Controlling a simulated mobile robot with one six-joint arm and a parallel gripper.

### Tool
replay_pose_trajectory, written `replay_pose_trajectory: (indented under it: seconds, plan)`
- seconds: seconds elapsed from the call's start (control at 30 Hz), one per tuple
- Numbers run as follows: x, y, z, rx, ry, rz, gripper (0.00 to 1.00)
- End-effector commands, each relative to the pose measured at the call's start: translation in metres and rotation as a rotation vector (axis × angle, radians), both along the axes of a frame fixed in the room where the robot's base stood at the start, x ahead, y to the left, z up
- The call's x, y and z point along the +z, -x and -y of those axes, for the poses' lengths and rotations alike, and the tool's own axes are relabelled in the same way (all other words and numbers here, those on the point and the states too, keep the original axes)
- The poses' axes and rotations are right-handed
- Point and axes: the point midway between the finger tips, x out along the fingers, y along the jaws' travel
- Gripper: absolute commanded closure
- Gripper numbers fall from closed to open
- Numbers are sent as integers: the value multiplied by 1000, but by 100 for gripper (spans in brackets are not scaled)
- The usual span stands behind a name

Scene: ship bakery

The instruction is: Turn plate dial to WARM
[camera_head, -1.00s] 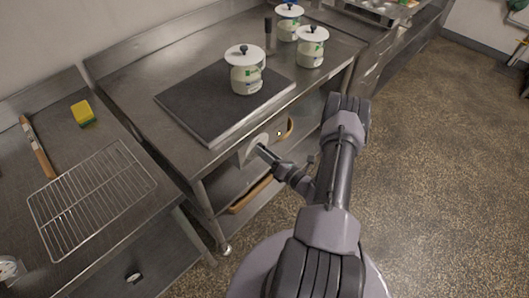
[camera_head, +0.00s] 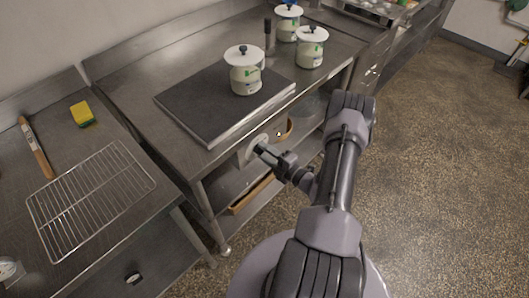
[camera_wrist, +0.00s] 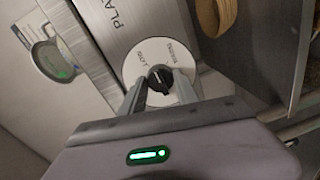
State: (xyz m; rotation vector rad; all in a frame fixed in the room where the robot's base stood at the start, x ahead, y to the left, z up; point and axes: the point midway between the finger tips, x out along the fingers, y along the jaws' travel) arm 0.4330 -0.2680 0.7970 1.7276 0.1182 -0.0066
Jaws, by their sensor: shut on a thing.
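The plate dial is a black knob (camera_wrist: 160,79) on a round white disc (camera_wrist: 134,70), set on the front face of the steel table under the dark hot plate (camera_head: 200,112). In the wrist view my gripper (camera_wrist: 160,88) has its two fingers shut on the knob, one at each side. Lettering shows on the disc, but I cannot read it surely, nor where the knob points. Part of the word "PLATE" (camera_wrist: 122,18) shows beside the disc. In the head view the disc (camera_head: 257,144) is partly hidden behind my gripper (camera_head: 262,150).
A white-lidded pot (camera_head: 245,78) stands on the hot plate, and two more stand behind. A wooden bowl (camera_head: 286,130) is on the shelf beneath, close to the dial. A wire rack (camera_head: 92,195) and a yellow sponge (camera_head: 82,112) lie on the left counter. The floor at right is clear.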

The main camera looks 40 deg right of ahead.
Motion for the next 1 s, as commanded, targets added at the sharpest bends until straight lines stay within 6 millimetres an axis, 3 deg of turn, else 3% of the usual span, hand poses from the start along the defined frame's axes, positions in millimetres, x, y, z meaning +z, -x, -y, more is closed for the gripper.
replay_pose_trajectory:
  seconds: [0.6, 1.0]
  plan:
    - [-1, 0, 0, 1, -569, -45, 100]
    - [-2, 0, 1, 0, -822, -66, 100]
